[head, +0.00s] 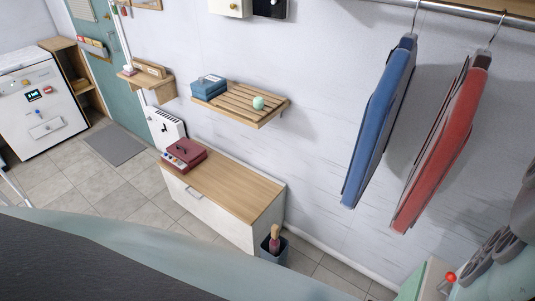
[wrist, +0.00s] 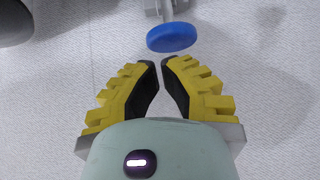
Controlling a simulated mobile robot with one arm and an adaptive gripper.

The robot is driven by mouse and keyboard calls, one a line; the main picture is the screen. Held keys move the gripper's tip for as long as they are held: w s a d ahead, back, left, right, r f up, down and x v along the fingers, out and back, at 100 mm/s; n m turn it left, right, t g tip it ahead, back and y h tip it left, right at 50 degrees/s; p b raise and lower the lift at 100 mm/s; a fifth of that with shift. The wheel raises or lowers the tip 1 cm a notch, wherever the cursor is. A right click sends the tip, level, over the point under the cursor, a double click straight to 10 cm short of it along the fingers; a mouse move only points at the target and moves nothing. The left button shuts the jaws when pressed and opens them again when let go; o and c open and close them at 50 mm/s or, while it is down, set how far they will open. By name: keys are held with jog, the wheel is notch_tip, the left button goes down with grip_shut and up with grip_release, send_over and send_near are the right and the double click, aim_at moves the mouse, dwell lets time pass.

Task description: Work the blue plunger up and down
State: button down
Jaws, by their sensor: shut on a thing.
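The blue plunger (wrist: 172,38) shows in the wrist view as a round blue disc at the top, just past my fingertips. A grey stem-like part stands behind it and runs out of the top of the picture. My gripper (wrist: 161,62) has yellow, black-lined fingers drawn close together at their tips. It is shut on the plunger, but the exact place of contact is not clear. In the head view, neither the plunger nor my gripper can be made out.
A wooden-topped cabinet (head: 228,184) stands along the wall under a slatted shelf (head: 238,106). Blue (head: 380,125) and red (head: 440,150) hanging items are at the right. A bin (head: 269,250) stands beside the cabinet. Tiled floor is open at the left.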

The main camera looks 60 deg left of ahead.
jog(key=v, duration=0.7)
jog(key=shift+a+r+p, duration=0.15)
jog(key=shift+a+p, duration=0.1)
jog(key=shift+p, duration=0.1)
dwell(1.4)
